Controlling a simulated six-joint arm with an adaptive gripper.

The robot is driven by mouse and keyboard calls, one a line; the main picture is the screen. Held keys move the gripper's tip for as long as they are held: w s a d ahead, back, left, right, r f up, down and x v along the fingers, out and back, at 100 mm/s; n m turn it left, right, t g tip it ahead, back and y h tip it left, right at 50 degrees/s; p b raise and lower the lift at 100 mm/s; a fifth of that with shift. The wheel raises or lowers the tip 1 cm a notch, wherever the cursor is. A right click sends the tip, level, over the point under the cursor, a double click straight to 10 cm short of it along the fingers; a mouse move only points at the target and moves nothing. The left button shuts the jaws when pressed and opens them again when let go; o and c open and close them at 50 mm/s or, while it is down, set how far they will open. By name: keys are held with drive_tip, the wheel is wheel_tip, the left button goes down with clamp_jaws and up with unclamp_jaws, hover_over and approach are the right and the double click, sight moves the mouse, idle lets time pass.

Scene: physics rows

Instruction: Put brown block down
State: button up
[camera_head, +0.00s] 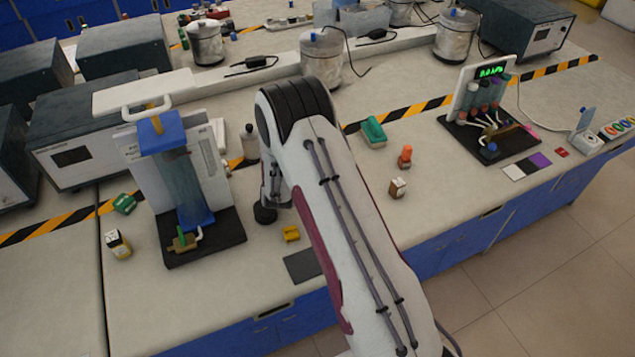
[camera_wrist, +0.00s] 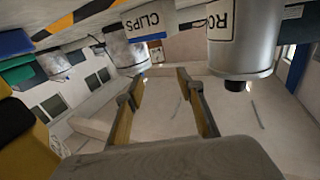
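A small block with brown sides and a pale face (camera_head: 397,188) stands on the bench right of my arm in the head view; I take it for the brown block, though it is small there. In the wrist view the two fingers of my gripper (camera_wrist: 160,82) stand apart, with brownish inner faces. Only the blurred background shows between them, and no block is visible there. A broad grey-brown shape fills the bottom edge of that view; I cannot tell what it is. In the head view my arm hides most of the gripper.
An orange item (camera_head: 404,157) and a green block (camera_head: 374,132) stand near the brown one. A yellow piece (camera_head: 291,233) and dark mat (camera_head: 303,265) lie left of my arm. A stand with a blue column (camera_head: 180,175) is further left. Metal cans (camera_head: 322,55) stand behind.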

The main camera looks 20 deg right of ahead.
drive_tip(key=s+a+r+n+g+y, duration=0.1)
drive_tip(key=s+a+r+g+y, duration=0.2)
drive_tip(key=r, duration=0.9)
drive_tip(key=s+a+r+n+g+y, duration=0.1)
drive_tip(key=s+a+r+y, duration=0.15)
drive_tip(key=s+r, duration=0.2)
drive_tip(key=s+a+r+g+y, duration=0.1)
drive_tip(key=s+a+r, duration=0.2)
drive_tip(key=s, duration=0.3)
drive_tip(key=s+a+n+g, duration=0.1)
drive_tip(key=s+g, duration=0.5)
drive_tip(key=s, duration=3.1)
drive_tip(key=shift+s+r+n, duration=0.35)
drive_tip(key=shift+n, duration=0.35)
drive_tip(key=shift+o, duration=0.3)
drive_tip(key=shift+a, duration=0.1)
